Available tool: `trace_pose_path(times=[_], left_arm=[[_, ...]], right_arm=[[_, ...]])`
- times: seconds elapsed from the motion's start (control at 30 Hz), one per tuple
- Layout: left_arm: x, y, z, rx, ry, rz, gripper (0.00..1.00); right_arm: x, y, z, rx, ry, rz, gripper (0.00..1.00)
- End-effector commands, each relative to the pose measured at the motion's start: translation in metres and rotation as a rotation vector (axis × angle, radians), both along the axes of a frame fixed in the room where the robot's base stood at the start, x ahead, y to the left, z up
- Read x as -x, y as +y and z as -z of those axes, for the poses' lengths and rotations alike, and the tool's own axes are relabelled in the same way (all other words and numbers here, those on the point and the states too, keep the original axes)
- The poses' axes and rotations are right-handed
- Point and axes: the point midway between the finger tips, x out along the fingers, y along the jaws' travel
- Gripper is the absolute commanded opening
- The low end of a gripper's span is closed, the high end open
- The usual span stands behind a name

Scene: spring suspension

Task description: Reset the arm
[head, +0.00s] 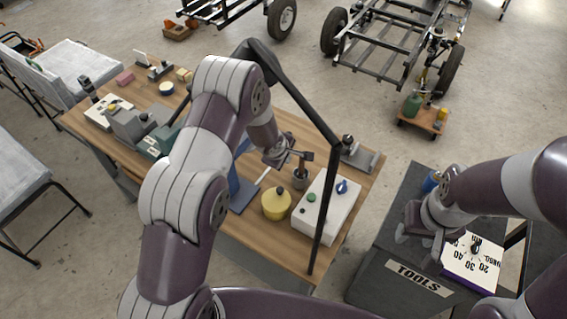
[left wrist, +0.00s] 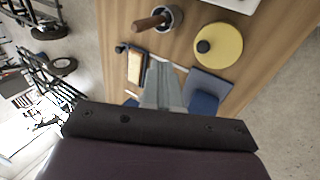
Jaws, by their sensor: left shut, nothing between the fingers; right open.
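My left arm reaches over the wooden table (head: 255,245) from the left. Its gripper (head: 281,154) is shut and empty above the table, near a small grey cup (head: 299,181) that holds a tool. In the left wrist view the shut fingers (left wrist: 161,82) point toward the table, with the cup (left wrist: 172,14) and its brown-handled tool beyond them. My right gripper (head: 420,238) is open over the dark tool cabinet (head: 372,268), left of a white panel with a dial (head: 470,262). Nothing shows between its fingers.
A yellow round can (head: 276,204) and a white box with buttons (head: 325,208) stand near the left gripper. A dark frame arches over the table. A grey device (head: 140,125) sits at the table's left. Vehicle frames (head: 390,45) stand on the floor behind.

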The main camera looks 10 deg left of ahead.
Motion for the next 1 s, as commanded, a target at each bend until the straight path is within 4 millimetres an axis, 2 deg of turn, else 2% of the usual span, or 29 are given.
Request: trace_pose_path(times=[0.3,0.37,0.47,0.5,0.57,0.67,0.8,0.9,1.0], left_arm=[[0.0,0.0,-0.004,-0.005,0.0,0.009,0.0],[0.0,0.0,-0.003,-0.03,-0.004,0.053,0.0],[0.011,0.007,0.003,-0.144,0.023,0.223,0.0],[0.028,0.013,0.01,-0.206,0.069,0.322,0.0],[0.059,0.023,0.012,-0.302,0.149,0.503,0.0],[0.121,0.041,0.004,-0.417,0.277,0.846,0.0],[0.221,0.052,-0.016,-0.426,0.351,1.24,0.0],[0.26,0.051,-0.024,-0.408,0.316,1.262,0.0],[0.264,0.053,-0.031,-0.439,0.253,1.217,0.0]], right_arm=[[0.0,0.0,-0.001,0.0,0.0,0.0,0.48],[0.0,0.0,-0.001,0.0,0.0,0.0,0.48],[0.0,0.0,-0.001,0.0,0.0,0.0,0.48],[0.0,0.0,-0.001,0.0,0.0,0.0,0.48],[0.0,0.0,0.001,0.0,0.0,0.0,0.48],[0.0,0.0,0.03,0.0,0.0,0.0,0.48],[0.0,0.0,0.089,0.0,0.001,0.0,0.48],[0.0,0.0,0.114,0.0,0.001,0.0,0.48],[0.0,0.0,0.128,0.0,0.001,0.0,0.48]])
